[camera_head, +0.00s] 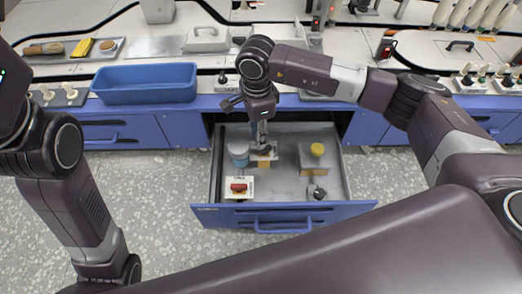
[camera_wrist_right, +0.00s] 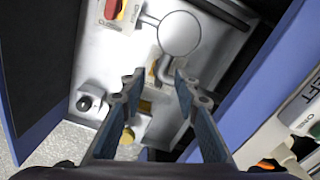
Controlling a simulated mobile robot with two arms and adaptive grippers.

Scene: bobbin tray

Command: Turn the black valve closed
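A black knob on a pale grey fitting, which looks like the black valve (camera_head: 317,192), sits at the front right of the open drawer. It also shows at the left in the right wrist view (camera_wrist_right: 84,103). My right gripper (camera_head: 264,146) points down over the drawer's middle, behind and left of the black knob and apart from it. In the right wrist view its fingers (camera_wrist_right: 157,80) are spread. A grey bent handle (camera_wrist_right: 163,70) on a plate shows between the fingertips; contact cannot be told. My left gripper is out of view.
A blue bin (camera_head: 145,83) and several controls are on the counter behind. The drawer's front middle is clear.

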